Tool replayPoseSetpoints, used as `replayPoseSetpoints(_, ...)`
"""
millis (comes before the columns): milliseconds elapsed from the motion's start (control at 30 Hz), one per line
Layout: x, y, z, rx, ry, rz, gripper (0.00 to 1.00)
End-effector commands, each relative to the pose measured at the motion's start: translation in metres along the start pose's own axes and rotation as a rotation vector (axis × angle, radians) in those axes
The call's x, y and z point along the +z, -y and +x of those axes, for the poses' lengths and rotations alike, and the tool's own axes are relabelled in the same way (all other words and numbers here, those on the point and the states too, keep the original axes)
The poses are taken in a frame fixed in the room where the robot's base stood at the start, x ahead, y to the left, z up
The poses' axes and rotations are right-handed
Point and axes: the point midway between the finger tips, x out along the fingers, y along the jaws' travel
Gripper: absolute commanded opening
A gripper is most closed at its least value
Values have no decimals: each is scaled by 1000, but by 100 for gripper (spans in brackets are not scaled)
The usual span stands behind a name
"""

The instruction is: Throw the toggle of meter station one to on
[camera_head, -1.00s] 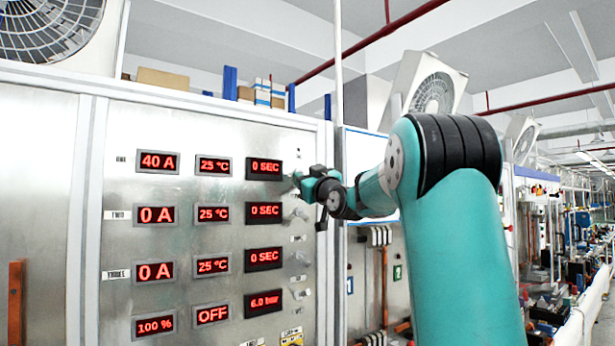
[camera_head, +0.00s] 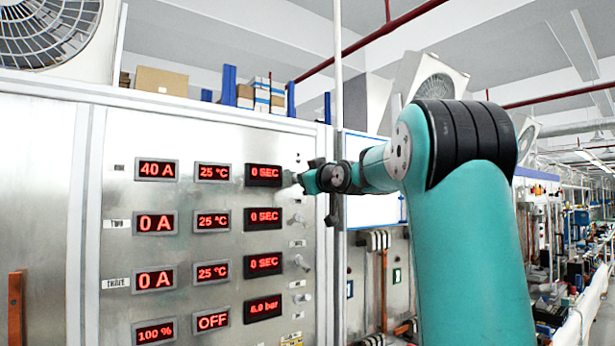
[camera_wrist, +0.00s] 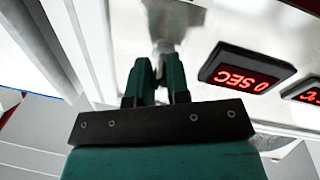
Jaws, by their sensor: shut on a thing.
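The meter station one row is the top row on the metal panel, with a small label (camera_head: 119,167) and red displays reading 40 A (camera_head: 157,170), 25 °C (camera_head: 213,172) and 0 SEC (camera_head: 265,175). Its toggle (camera_wrist: 163,47) is a pale metal stub right of the 0 SEC display. My gripper (camera_head: 300,180) reaches it from the right and is shut on it; the fingers hide most of it in the head view. In the wrist view my gripper (camera_wrist: 160,70) has its fingers on either side of the toggle. I cannot tell the toggle's position.
Toggles for rows two (camera_head: 297,219) and three (camera_head: 302,262) stick out below my gripper, with another lower knob (camera_head: 303,297). Rows two and three both read 0 A. A vertical white pole (camera_head: 339,90) stands by the panel's right edge.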

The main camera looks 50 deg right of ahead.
Motion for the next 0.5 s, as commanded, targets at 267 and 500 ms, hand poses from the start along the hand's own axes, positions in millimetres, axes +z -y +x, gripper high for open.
replayPoseSetpoints(267,-17,-7,2,-94,230,-25,0)
replayPoseSetpoints(500,-22,-9,4,-159,390,-44,0)
